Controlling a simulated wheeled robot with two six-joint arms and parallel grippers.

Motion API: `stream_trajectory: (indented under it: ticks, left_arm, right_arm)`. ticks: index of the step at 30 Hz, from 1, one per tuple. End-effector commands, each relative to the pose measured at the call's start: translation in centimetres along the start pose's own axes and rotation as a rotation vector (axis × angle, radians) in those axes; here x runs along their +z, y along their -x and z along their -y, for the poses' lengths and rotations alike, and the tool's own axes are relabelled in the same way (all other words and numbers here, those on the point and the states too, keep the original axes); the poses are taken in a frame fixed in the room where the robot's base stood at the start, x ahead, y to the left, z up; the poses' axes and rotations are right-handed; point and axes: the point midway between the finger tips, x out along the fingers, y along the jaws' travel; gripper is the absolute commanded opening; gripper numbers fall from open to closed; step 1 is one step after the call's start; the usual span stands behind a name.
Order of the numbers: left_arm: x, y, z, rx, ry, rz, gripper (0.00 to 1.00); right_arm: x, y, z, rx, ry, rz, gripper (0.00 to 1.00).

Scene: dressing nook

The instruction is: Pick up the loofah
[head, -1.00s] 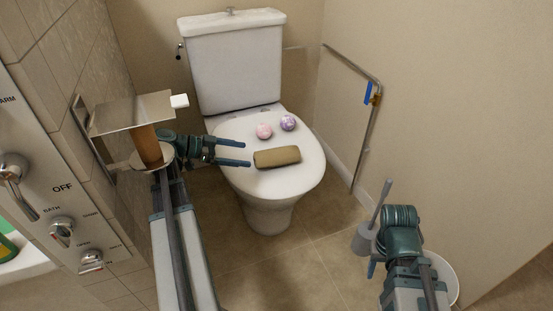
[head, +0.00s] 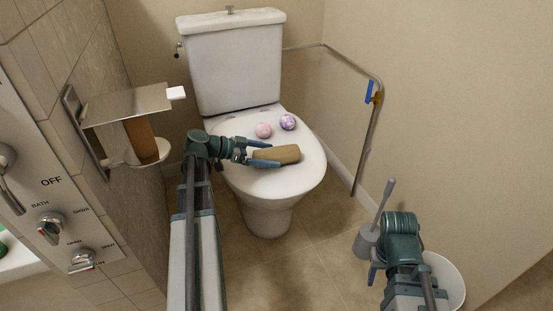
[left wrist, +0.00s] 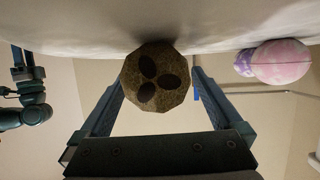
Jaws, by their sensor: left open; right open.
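The loofah (head: 283,153) is a tan-brown cylinder lying on the closed toilet lid. In the left wrist view its round end (left wrist: 156,78) with three dark holes faces the camera. My left gripper (head: 270,154) is open, with its fingers on either side of the loofah's left end. In the left wrist view the fingers (left wrist: 160,100) stand apart, with the loofah's end between them. I cannot tell whether either finger touches it. My right gripper (head: 374,274) is low at the right, away from the toilet; its fingers are mostly hidden.
A pink ball (head: 263,130) and a purple ball (head: 288,122) lie on the toilet lid (head: 245,183) behind the loofah. A metal shelf with a roll holder (head: 130,108) juts from the left wall. A toilet brush (head: 368,236) and a white bin (head: 447,278) stand at the right.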

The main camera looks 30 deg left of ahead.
Motion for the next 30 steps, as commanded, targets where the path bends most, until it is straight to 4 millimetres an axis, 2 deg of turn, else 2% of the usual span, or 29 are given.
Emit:
stream_trajectory:
  ticks: [2, 8, 18, 21, 30]
  left_arm:
    - [0.12, -0.64, 0.0, -0.001, 0.0, 0.0, 1.0]
    - [0.0, -0.6, 0.02, -0.001, 0.0, 0.0, 0.98]
    - [0.01, -0.57, 0.01, -0.001, 0.0, 0.0, 0.37]
    - [0.01, -0.57, 0.01, -0.001, 0.0, 0.0, 0.23]
    - [-0.29, -0.45, 0.0, -0.001, 0.0, 0.0, 0.23]
  right_arm:
    - [-0.03, -0.35, 0.04, 0.0, 0.0, 0.0, 0.5]
    - [-0.02, -0.23, 0.02, 0.0, 0.0, 0.0, 0.5]
    - [-0.02, -0.23, 0.02, 0.0, 0.0, 0.0, 0.5]
    - [-0.02, -0.23, 0.02, 0.0, 0.0, 0.0, 0.5]
    - [0.0, 0.09, -0.01, 0.0, 0.0, 0.0, 0.5]
